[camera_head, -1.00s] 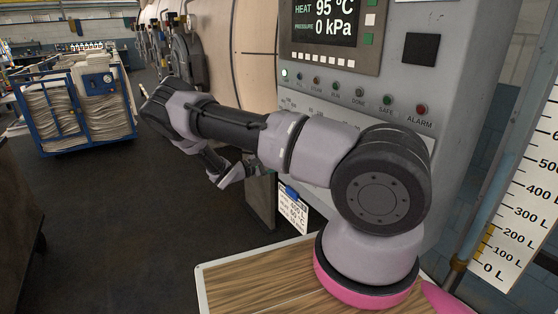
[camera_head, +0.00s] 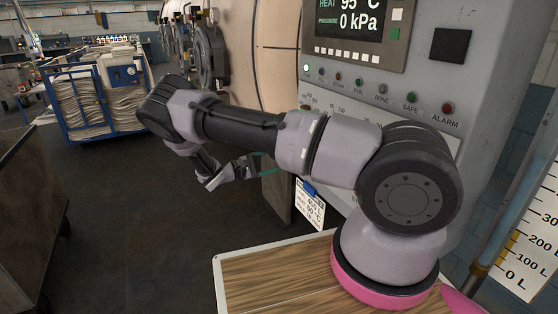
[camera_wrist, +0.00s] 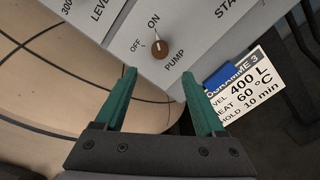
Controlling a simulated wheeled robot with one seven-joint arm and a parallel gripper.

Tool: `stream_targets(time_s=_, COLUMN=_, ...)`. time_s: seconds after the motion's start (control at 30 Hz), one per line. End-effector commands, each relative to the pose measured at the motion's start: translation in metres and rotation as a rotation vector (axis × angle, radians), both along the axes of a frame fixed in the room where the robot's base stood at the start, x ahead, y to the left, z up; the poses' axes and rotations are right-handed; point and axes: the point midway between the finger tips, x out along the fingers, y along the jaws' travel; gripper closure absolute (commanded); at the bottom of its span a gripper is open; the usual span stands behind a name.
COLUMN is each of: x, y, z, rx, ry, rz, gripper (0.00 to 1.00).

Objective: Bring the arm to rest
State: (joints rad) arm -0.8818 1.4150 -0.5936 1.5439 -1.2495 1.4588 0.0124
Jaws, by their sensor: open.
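My arm is bent out to the left over the wooden top in the head view. My gripper (camera_head: 262,166) hangs at its end, partly hidden behind my arm. In the wrist view my gripper (camera_wrist: 160,100) shows two green fingers, spread apart with nothing between them. Beyond the fingertips is the machine's grey panel with a brown pump knob (camera_wrist: 160,49) marked ON and OFF. The knob's white pointer is toward ON. The fingers do not appear to touch it.
A card (camera_wrist: 250,88) reading 400 L, 60 °C, 10 min hangs by a blue clip at the panel's edge. The control screen (camera_head: 352,22) reads 95 °C and 0 kPa. A blue cart (camera_head: 100,100) with folded cloth stands at left. Dark floor between is clear.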

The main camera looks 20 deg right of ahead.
Motion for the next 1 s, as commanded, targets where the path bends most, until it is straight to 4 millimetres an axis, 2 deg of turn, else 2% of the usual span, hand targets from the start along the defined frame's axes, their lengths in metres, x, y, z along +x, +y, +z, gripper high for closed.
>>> stream_targets(time_s=0.27, x=0.000, y=-0.001, z=0.001, rx=0.005, ry=-0.001, rz=-0.004, gripper=0.29)
stream_targets(time_s=0.43, x=-0.007, y=-0.010, z=0.020, rx=0.104, ry=-0.018, rz=-0.082, gripper=0.29)
stream_targets(time_s=0.7, x=-0.041, y=-0.031, z=0.085, rx=0.471, ry=-0.092, rz=-0.334, gripper=0.29)
stream_targets(time_s=1.0, x=-0.087, y=-0.036, z=0.166, rx=0.889, ry=-0.216, rz=-0.538, gripper=0.29)
